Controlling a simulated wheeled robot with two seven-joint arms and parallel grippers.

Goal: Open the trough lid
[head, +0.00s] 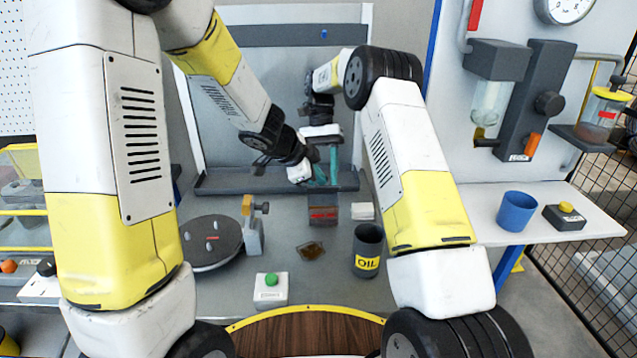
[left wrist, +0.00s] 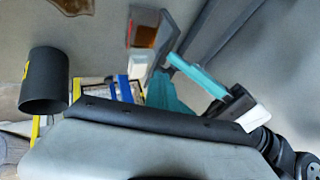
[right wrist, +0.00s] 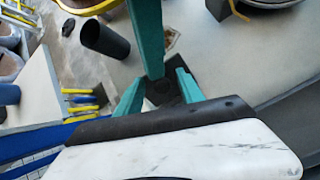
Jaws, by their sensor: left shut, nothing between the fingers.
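A long dark grey trough-like ledge (head: 225,183) runs along the foot of the grey back panel. I cannot tell which part is its lid. A small brown box with a red band (head: 323,213) stands in front of it. My left gripper (head: 312,180) is shut and empty close to the ledge; its teal fingers show in the left wrist view (left wrist: 168,90). My right gripper (head: 334,165) is just beside it on the right. Its teal fingers stand apart in the right wrist view (right wrist: 157,85), with a dark block behind them. Whether the grippers touch is unclear.
A black OIL cup (head: 367,252), an amber patch (head: 310,250), a white pad (head: 362,211) and a green-button box (head: 270,289) are on the grey table. A dark round disc (head: 211,242) is at left. A blue cup (head: 516,211) stands on the right shelf.

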